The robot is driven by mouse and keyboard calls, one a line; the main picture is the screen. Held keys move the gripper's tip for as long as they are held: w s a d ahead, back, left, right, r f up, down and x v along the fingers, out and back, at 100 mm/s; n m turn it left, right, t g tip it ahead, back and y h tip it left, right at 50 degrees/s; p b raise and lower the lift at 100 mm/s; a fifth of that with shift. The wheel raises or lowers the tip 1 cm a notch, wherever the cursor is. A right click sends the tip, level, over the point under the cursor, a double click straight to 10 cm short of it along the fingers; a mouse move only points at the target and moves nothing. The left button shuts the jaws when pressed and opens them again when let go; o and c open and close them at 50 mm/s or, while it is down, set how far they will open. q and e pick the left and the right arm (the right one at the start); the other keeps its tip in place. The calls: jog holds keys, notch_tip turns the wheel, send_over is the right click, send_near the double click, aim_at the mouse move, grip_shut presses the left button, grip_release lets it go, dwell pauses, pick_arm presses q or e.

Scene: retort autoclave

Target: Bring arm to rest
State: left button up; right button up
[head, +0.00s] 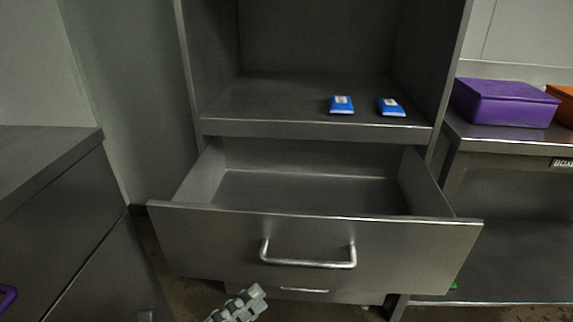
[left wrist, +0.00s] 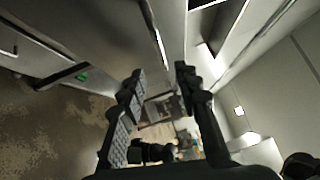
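My left gripper (head: 239,304) shows only in part at the bottom edge of the head view, in front of and below the drawer front. In the left wrist view my left gripper (left wrist: 160,72) has its two dark fingers spread apart with nothing between them. The rest of my left arm is out of the head view. My right gripper is in neither view.
A metal drawer (head: 320,228) stands pulled out and empty, its handle (head: 308,262) facing me. Two blue packets (head: 341,105) (head: 391,107) lie on the shelf (head: 270,112) above. A purple box (head: 505,103) sits on the right table (head: 500,134). A counter (head: 50,150) stands left.

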pick_arm(q)
jog(key=w+a+f+n+y, duration=0.4)
jog(key=a+f+n+y, duration=0.2)
jog(key=a+n+y, duration=0.15)
jog(key=w+a+f+n+y, duration=0.4)
jog(key=a+f+n+y, duration=0.25)
jog(key=n, duration=0.25)
jog(key=s+a+f+n+g, duration=0.2)
jog(key=s+f+n+g, duration=0.3)
jog(key=s+f, duration=0.2)
jog(key=s+a+f+n+g+y, duration=0.1)
jog(key=s+f+n+g, duration=0.4)
jog(key=s+f, duration=0.2)
notch_tip(320, 180, down, 3)
jog(key=shift+s+a+r+g, duration=0.1)
jog(key=shift+s+a+g, duration=0.2)
jog(key=shift+a, duration=0.05)
jog(key=shift+n, duration=0.25)
